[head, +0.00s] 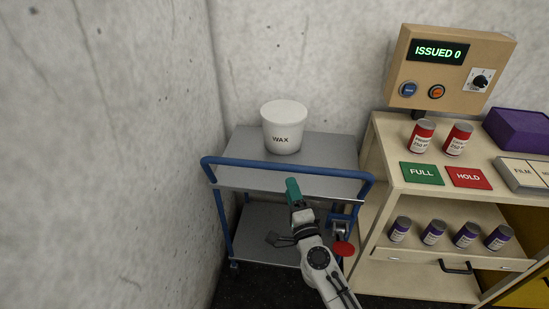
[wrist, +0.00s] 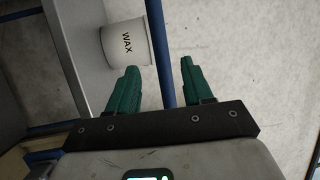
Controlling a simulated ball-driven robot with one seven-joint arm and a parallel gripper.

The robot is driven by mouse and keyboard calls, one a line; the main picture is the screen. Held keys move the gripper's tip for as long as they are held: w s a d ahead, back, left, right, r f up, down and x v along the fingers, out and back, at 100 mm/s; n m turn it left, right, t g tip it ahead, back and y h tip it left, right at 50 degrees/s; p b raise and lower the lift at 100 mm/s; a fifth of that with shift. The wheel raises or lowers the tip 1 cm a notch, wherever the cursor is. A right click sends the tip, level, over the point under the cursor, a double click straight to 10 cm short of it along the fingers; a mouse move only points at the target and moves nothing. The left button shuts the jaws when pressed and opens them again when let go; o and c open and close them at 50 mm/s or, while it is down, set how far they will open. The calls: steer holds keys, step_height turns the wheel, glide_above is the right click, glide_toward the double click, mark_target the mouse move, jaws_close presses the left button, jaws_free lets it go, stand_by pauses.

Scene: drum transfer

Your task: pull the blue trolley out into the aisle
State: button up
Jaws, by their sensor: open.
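The blue trolley (head: 330,148) stands in the corner by the left wall. It has grey shelves, a blue frame and a blue push handle (head: 240,164) across its near end. A white tub marked WAX (head: 283,130) stands on its top shelf; the tub also shows in the wrist view (wrist: 124,45). My gripper (head: 292,184) is at the middle of the handle with its green fingers open. In the wrist view the handle bar (wrist: 158,45) runs between the two parted fingers of my gripper (wrist: 160,66). The fingers are not closed on it.
A red knob (head: 344,248) sits low at the trolley's right near corner. A beige cabinet (head: 385,165) with several cans, FULL (head: 422,173) and HOLD (head: 468,177) plates stands close on the right. The concrete wall (head: 120,150) is close on the left.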

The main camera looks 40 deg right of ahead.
steer(key=x, duration=1)
steer(key=shift+w+r+p, duration=0.2)
steer(key=shift+p, duration=0.1)
steer(key=shift+d, duration=0.1)
jaws_close()
